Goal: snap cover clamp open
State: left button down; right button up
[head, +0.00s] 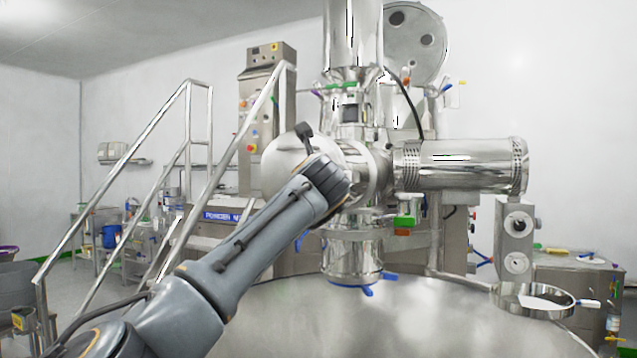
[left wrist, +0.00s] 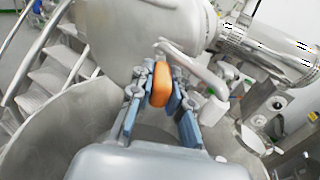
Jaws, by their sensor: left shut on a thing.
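The cover clamp's orange handle (left wrist: 161,84) shows in the left wrist view, in front of the large steel vessel body (left wrist: 140,40). My left gripper (left wrist: 158,93) has its blue-grey fingers on either side of the orange handle and is shut on it. A metal arm with a pale grip (left wrist: 190,62) runs to the right just beyond it. In the head view my left arm reaches up to the steel housing (head: 283,168); its wrist hides the fingers and the clamp. My right gripper is in neither view.
A horizontal steel cylinder (head: 460,165) sticks out to the right of the housing. Stair railings (head: 145,140) and a control cabinet (head: 262,110) stand to the left. A small round tray (head: 530,300) is at lower right.

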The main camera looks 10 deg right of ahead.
pick_arm(q)
jog(key=shift+r, duration=0.25)
jog(key=c, duration=1.6)
grip_release()
jog(key=shift+o, duration=0.2)
jog(key=shift+d+f, duration=0.15)
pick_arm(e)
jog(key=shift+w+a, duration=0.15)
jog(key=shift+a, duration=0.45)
pick_arm(q)
jog(key=shift+s, duration=0.5)
jog(key=s+a, duration=0.2)
jog(key=s, duration=0.8)
jog(key=shift+s, duration=0.35)
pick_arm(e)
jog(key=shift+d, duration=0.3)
pick_arm(q)
jog(key=shift+f, duration=0.1)
